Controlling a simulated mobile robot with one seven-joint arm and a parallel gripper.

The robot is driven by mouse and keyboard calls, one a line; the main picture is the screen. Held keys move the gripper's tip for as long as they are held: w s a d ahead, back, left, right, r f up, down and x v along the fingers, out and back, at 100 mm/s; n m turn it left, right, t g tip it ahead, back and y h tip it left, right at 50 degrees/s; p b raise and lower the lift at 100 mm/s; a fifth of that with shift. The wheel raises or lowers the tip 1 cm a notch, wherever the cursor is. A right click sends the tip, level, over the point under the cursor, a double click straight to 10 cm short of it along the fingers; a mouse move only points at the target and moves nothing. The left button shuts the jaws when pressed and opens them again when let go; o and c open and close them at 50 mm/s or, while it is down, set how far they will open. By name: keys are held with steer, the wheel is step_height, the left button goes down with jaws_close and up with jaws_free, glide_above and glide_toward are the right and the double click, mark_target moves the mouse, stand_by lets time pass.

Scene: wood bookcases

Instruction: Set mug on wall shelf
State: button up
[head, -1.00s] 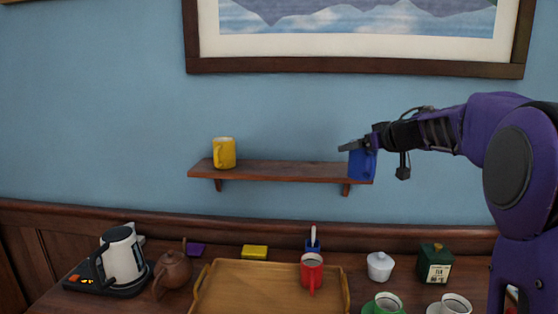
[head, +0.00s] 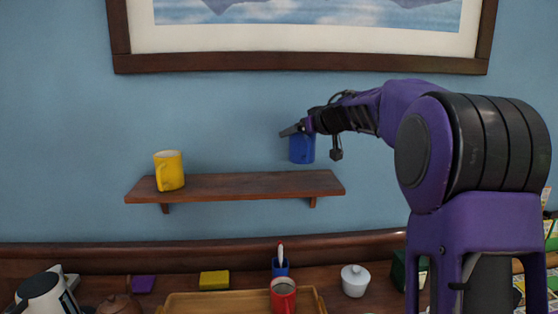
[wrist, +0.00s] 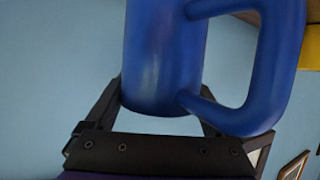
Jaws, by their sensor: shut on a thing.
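The blue mug (head: 302,149) is held by my gripper (head: 296,131) in the head view, and it appears just above the right part of the wall shelf (head: 240,187). From this view I cannot tell whether its base touches the shelf. In the wrist view the blue mug (wrist: 165,60) fills the middle, its handle (wrist: 262,70) to the right, and my gripper (wrist: 160,125) is shut on it. The fingertips are mostly hidden by the mug. A yellow mug (head: 168,171) stands on the shelf's left part.
A framed picture (head: 300,66) hangs above the shelf. The shelf between the yellow and blue mugs is clear.

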mark_target(299, 151)
steer(key=shift+f, duration=2.85)
steer(key=shift+f, duration=0.1)
steer(key=o, duration=1.4)
steer(key=shift+f, duration=0.1)
steer(key=shift+s+r, duration=0.1)
steer(key=shift+r, duration=0.2)
steer(key=v, duration=1.1)
steer(key=shift+s+d, duration=0.25)
steer(key=shift+s, duration=0.05)
